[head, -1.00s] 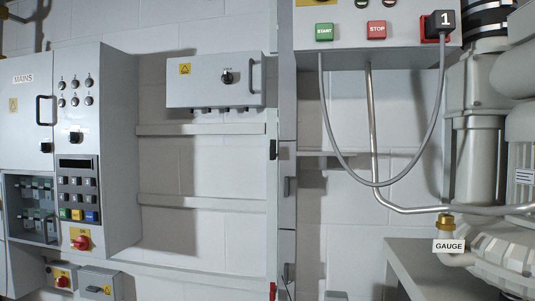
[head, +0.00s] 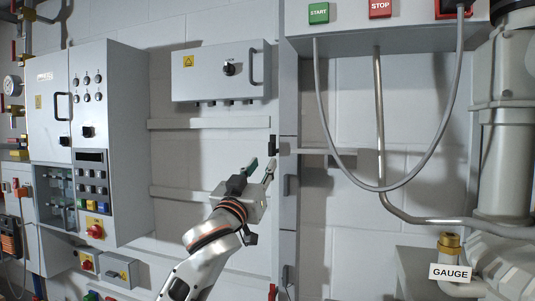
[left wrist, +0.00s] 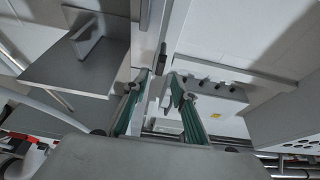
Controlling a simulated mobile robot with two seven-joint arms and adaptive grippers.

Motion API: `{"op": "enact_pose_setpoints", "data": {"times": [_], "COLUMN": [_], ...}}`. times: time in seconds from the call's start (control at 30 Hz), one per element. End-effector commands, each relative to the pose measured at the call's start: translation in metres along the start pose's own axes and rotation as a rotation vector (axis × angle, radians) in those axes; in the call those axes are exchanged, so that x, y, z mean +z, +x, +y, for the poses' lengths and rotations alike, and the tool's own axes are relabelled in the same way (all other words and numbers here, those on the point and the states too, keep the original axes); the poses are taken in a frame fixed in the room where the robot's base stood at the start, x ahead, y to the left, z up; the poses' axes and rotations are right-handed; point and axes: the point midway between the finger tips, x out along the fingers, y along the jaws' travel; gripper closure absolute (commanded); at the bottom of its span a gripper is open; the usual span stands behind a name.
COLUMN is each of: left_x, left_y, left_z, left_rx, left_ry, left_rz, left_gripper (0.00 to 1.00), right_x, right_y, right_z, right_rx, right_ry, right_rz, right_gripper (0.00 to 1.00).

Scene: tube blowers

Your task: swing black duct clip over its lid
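A small black clip (head: 272,146) sits at the edge of the tall grey duct (head: 289,120) on the wall in the head view. A dark piece at the duct, probably the same clip, shows in the left wrist view (left wrist: 162,54) just beyond the fingertips. My left gripper (head: 261,168) is just below the black clip in the head view. Its fingers are apart with nothing between them; they also show in the left wrist view (left wrist: 158,80). Whether a fingertip touches the clip or duct I cannot tell. My right gripper is in neither view.
A grey switch box (head: 221,75) hangs left of the duct and a control cabinet (head: 110,140) stands farther left. A looping grey cable (head: 440,120) and a metal pipe (head: 379,130) are at right. A gauge label (head: 451,272) is at lower right.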

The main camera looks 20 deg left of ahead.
Motion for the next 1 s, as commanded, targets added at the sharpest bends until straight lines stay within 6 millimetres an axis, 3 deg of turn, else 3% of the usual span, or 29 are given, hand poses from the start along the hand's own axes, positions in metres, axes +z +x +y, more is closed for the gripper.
{"op": "enact_pose_setpoints", "data": {"times": [0.17, 0.6, 1.0], "left_x": [-0.009, -0.008, -0.007], "left_y": [0.013, 0.072, 0.079], "left_z": [-0.001, -0.001, -0.001], "left_rx": [-0.004, -0.003, -0.003], "left_ry": [0.000, -0.001, -0.002], "left_rz": [0.009, 0.008, 0.008], "left_gripper": [0.74, 0.74, 0.74], "right_x": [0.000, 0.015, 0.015], "right_y": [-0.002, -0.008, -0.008], "right_z": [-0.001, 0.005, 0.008], "right_rx": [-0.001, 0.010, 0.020], "right_ry": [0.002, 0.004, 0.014], "right_rz": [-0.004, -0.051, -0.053], "right_gripper": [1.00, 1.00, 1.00]}}
